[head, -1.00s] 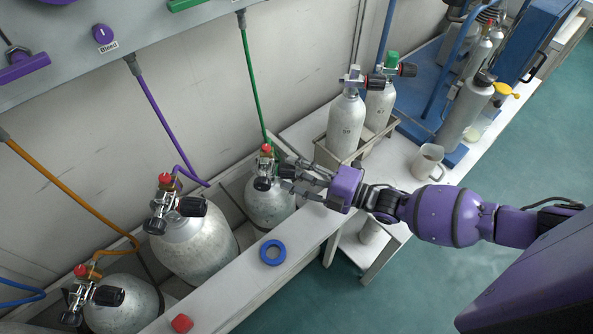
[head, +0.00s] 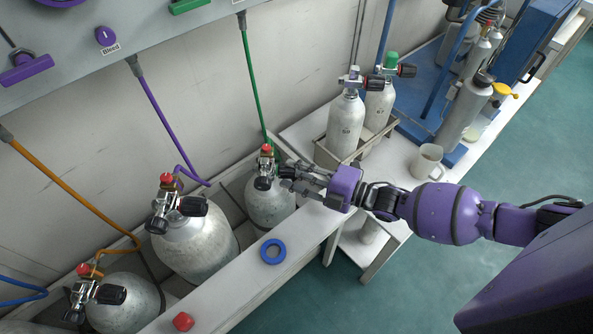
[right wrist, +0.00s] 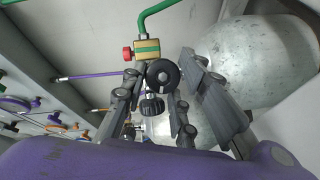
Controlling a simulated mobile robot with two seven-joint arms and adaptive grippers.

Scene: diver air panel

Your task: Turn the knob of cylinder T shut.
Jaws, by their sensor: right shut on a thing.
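A grey cylinder (head: 269,206) with a green hose stands in the rack below the wall panel. I cannot read a letter T on it. Its valve (head: 265,166) has a red knob on top and black knobs. My right gripper (head: 286,172) reaches it from the right and is shut on the black knob at the valve's right side, which the fingers partly hide. In the right wrist view that round black knob (right wrist: 163,74) sits between the fingertips, below the brass block (right wrist: 147,48) with the green hose. A second black knob (right wrist: 151,106) shows beside it. My left gripper is out of view.
A larger cylinder (head: 197,245) with a purple hose and one with an orange hose (head: 128,302) stand to the left. A blue ring (head: 273,251) and a red cap (head: 183,321) lie on the bench edge. A mug (head: 427,162) and a caged pair of cylinders (head: 345,125) stand right.

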